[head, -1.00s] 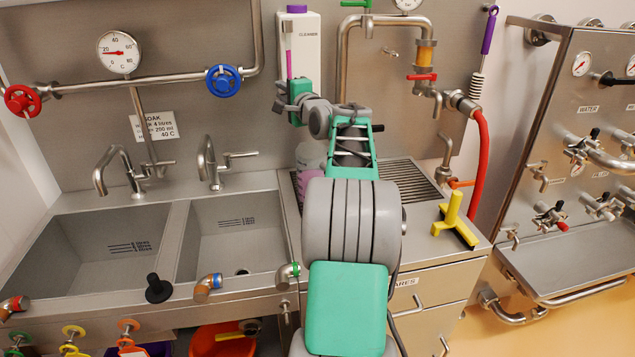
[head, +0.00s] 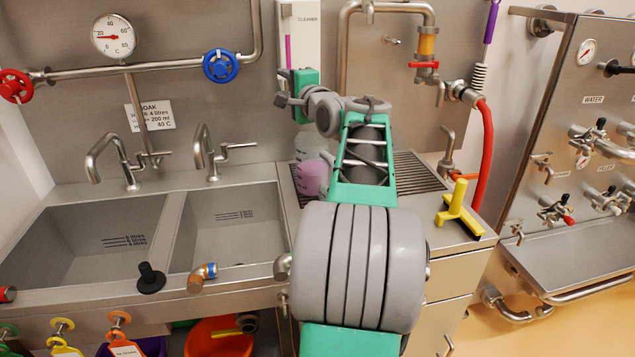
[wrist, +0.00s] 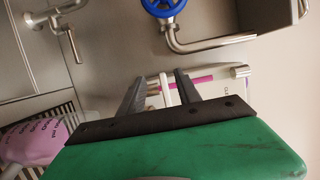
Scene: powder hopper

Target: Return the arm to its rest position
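My gripper (head: 283,101) is at the end of my grey and green arm, in front of the white cleaner dispenser (head: 302,42) on the back wall. In the wrist view my gripper's two dark fingers (wrist: 160,92) stand apart with a gap between them. The white dispenser with its pink strip (wrist: 190,83) shows beyond and between them. I see nothing held. Whether the fingers touch the dispenser is unclear.
A pink container (head: 311,177) stands on the counter below my arm and shows in the wrist view (wrist: 35,138). A yellow squeegee (head: 458,210) lies at the counter's right. Two sinks (head: 85,238) are left. A blue valve wheel (head: 220,66) is near my gripper.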

